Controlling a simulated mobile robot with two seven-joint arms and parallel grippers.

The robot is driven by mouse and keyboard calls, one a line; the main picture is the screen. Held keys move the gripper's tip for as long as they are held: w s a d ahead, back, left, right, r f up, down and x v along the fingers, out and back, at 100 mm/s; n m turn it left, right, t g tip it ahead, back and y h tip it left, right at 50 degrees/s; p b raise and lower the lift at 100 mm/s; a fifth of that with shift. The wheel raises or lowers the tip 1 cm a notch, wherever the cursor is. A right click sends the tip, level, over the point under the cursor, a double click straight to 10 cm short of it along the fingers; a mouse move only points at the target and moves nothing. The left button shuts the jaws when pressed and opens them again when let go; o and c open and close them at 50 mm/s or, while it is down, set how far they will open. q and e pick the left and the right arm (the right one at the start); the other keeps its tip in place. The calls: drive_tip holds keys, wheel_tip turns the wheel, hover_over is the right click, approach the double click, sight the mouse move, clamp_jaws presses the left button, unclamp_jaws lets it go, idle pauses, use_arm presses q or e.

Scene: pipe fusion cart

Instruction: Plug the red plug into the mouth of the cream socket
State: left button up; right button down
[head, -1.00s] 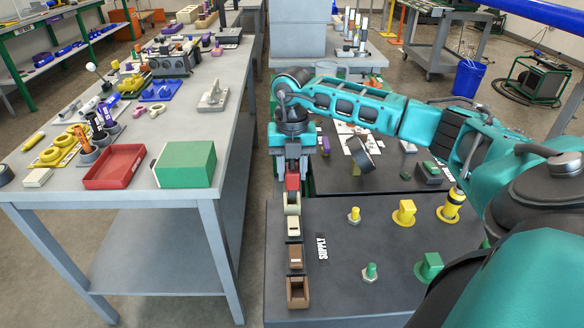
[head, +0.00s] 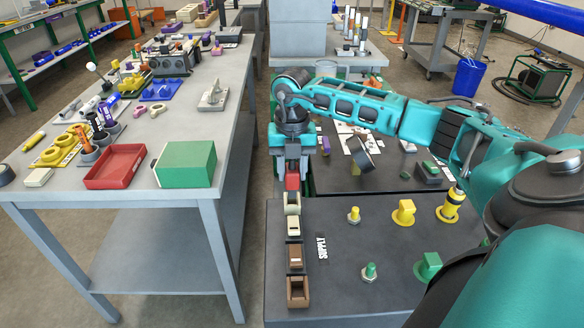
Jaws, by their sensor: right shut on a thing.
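The red plug (head: 292,182) shows at the lower end of my right gripper (head: 293,170), which points down and is shut on it. The cream socket (head: 292,202) stands directly below the red plug, at the far end of a row of sockets along the left edge of the dark cart top. The plug is at or just above the socket's mouth. I cannot tell whether it has entered, since the gripper and plug cover the mouth. My left gripper is not in view.
Nearer in the row are another cream socket (head: 293,227) and brown sockets (head: 296,291). A SUPPLY label (head: 321,246) lies beside them. Yellow fittings (head: 403,212) and green fittings (head: 428,267) stand to the right. A grey workbench (head: 130,215) with a green box (head: 185,164) is on the left.

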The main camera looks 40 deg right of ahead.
drive_tip(key=shift+f+b, duration=1.35)
drive_tip(key=shift+f, duration=0.8)
drive_tip(key=c, duration=0.6)
unclamp_jaws()
drive_tip(key=shift+r, duration=0.15)
wheel_tip(320, 180, up, 13)
drive_tip(key=shift+f+p, duration=0.1)
drive_tip(key=shift+p, duration=0.35)
